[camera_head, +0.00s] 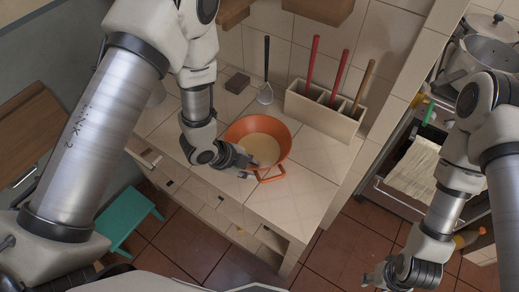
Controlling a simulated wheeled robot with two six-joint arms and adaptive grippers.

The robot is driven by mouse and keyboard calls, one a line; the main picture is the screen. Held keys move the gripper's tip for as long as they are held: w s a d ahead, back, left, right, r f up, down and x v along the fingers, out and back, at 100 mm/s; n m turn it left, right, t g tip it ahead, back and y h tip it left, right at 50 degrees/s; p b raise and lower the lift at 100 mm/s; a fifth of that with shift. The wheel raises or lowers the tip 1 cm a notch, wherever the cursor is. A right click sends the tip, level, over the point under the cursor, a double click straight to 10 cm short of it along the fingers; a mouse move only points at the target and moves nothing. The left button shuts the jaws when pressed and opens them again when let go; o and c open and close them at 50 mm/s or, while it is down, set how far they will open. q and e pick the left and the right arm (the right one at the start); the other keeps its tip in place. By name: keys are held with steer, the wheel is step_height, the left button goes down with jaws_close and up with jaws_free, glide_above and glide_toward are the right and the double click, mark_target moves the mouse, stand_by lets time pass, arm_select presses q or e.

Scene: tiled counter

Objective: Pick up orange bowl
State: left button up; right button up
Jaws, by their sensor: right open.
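The orange bowl (282,137) stands upright on the tiled counter, with a pale inside bottom and an orange handle at its front edge. My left gripper (252,169) is at the bowl's front left rim, by the handle. Its fingers are small and partly hidden, so I cannot tell whether they are open or shut, or whether they touch the bowl. My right gripper (368,281) is at the bottom right, open and empty, low over the floor and well away from the bowl.
A cream utensil box (325,113) with red and brown handled tools stands behind the bowl. A teal stool (124,222) is on the floor at left. The counter (300,205) right of the bowl is clear.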

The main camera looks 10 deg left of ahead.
arm_select(q)
steer(key=shift+s, duration=0.1)
jaws_close()
steer(key=shift+r, duration=0.1)
